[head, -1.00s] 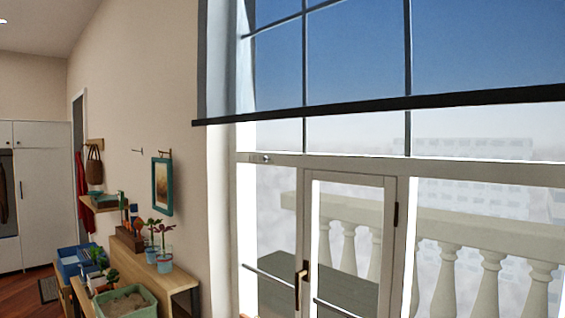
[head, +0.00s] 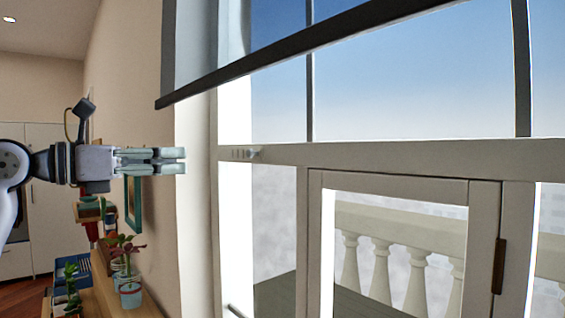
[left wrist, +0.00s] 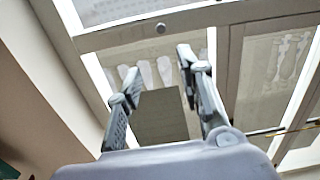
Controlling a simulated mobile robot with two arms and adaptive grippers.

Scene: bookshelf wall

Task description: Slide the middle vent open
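A small vent slider with a round knob (head: 254,153) and short dark slots sits on the white window crossbar (head: 400,156), above the glazed door. The knob also shows in the left wrist view (left wrist: 160,28), beyond my fingertips. Which part of the vent is the middle one is too small to tell. My left gripper (head: 184,160) reaches in from the left at about the knob's height, pointing right. It is to the left of the knob and apart from it. In the left wrist view its fingers (left wrist: 157,62) are spread and empty. My right gripper is out of view.
A grey roller blind (head: 300,40) hangs above the crossbar. Potted plants (head: 128,285) stand on a wooden bench at lower left. The space between gripper and knob looks clear.

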